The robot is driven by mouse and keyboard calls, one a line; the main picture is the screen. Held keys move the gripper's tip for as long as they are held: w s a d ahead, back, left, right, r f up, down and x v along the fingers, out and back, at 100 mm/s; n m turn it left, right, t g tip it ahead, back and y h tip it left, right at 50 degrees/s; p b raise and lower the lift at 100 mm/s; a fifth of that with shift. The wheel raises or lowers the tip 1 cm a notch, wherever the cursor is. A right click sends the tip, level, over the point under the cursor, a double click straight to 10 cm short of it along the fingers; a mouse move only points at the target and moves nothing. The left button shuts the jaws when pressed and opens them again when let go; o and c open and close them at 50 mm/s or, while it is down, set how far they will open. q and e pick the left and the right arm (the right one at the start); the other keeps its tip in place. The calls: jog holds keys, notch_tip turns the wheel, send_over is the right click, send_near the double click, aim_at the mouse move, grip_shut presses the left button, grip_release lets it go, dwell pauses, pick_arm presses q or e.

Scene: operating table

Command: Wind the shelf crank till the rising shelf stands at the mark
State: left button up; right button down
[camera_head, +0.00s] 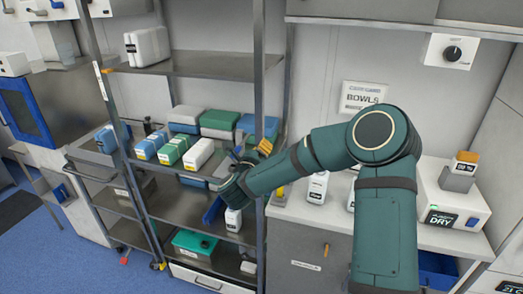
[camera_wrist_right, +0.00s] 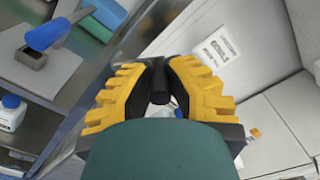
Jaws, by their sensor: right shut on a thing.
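My right gripper (camera_head: 262,149) is at the front right post of the steel shelf rack, partly hidden behind my right forearm in the head view. In the right wrist view its yellow fingers (camera_wrist_right: 160,70) are shut on a black cylindrical grip (camera_wrist_right: 160,84), which looks like the shelf crank's handle. The rest of the crank is hidden. The rack's upper shelf (camera_head: 205,64) bears a white container (camera_head: 147,46). My left gripper is not in view.
Several boxes lie on the rack's middle shelf, among them a green-and-white box (camera_head: 172,151). A blue-handled thing (camera_wrist_right: 55,33) stands in a grey block near the gripper. A white bottle (camera_head: 318,187) and a dryer box (camera_head: 455,207) stand on the right counter.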

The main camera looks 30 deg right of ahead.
jog(key=shift+w+n, duration=0.1)
jog(key=shift+n, duration=0.2)
jog(key=n+b, duration=0.1)
jog(key=w+a+n+b, duration=0.1)
jog(key=n, duration=0.1)
jog(key=shift+r+b, duration=0.3)
jog(key=shift+r, duration=0.05)
jog(key=n, duration=0.2)
jog(key=w+a+n+b, duration=0.1)
jog(key=n, duration=0.1)
jog(key=shift+r, duration=0.15)
jog(key=shift+w+a+f+n+p, duration=0.15)
jog(key=shift+w+a+n, duration=0.2)
jog(key=shift+n, duration=0.95)
jog(key=shift+w+a+f+n+p, duration=0.2)
jog(key=shift+w+n, duration=0.15)
jog(key=shift+n, duration=0.95)
jog(key=shift+w+a+f+n+p, duration=0.15)
jog(key=shift+w+a+n, duration=0.2)
jog(key=shift+n, duration=0.95)
jog(key=shift+f, duration=0.1)
